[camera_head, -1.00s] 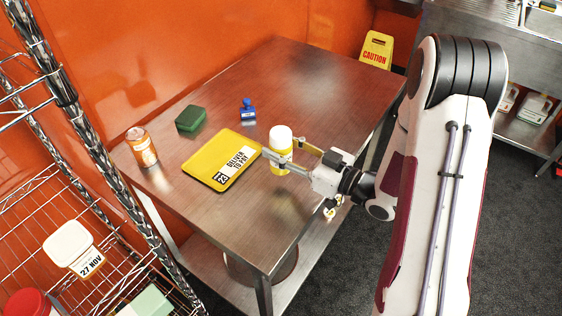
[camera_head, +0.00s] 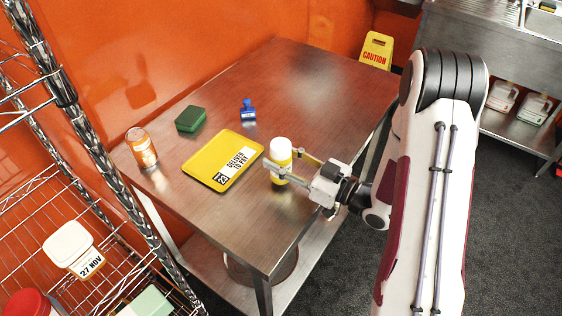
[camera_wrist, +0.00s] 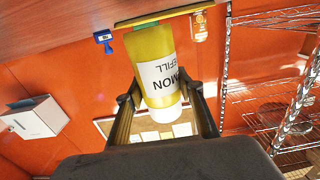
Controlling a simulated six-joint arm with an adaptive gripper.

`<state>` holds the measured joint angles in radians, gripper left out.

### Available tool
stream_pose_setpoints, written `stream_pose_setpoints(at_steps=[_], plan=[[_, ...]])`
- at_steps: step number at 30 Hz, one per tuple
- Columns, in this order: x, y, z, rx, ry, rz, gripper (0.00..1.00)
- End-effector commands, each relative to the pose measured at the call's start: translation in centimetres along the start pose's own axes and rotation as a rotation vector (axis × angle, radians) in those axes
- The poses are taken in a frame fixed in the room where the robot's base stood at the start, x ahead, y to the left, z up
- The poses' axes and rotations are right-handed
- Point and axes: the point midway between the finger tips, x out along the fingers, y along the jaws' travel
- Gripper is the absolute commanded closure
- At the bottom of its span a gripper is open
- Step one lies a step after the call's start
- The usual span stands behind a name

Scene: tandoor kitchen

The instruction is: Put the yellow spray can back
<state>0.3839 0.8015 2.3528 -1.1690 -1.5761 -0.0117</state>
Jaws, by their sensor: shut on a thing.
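The yellow spray can (camera_head: 280,164) has a white cap and stands upright in my gripper (camera_head: 290,170) at the right front part of the steel table (camera_head: 318,90). My gripper is shut around the can's body, coming from the right.
A yellow tray (camera_head: 207,169) with a label lies just left of the can. A green block (camera_head: 190,119), a blue stamp-like object (camera_head: 248,112) and an orange can (camera_head: 142,149) stand beyond it. A wire shelf (camera_head: 75,205) is at left. The table's far right is clear.

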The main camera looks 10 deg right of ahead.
Motion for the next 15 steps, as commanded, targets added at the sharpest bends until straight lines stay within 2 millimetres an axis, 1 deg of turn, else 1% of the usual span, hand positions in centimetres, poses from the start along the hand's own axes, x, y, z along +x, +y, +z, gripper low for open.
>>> stream_pose_setpoints(at_steps=[3,6,15], plan=[[0.0,0.0,1.0,0.002,0.000,0.000,0.90],[0.0,0.0,1.4,0.001,0.000,0.000,0.90],[0.0,0.0,1.6,-0.001,0.001,0.000,0.90]])
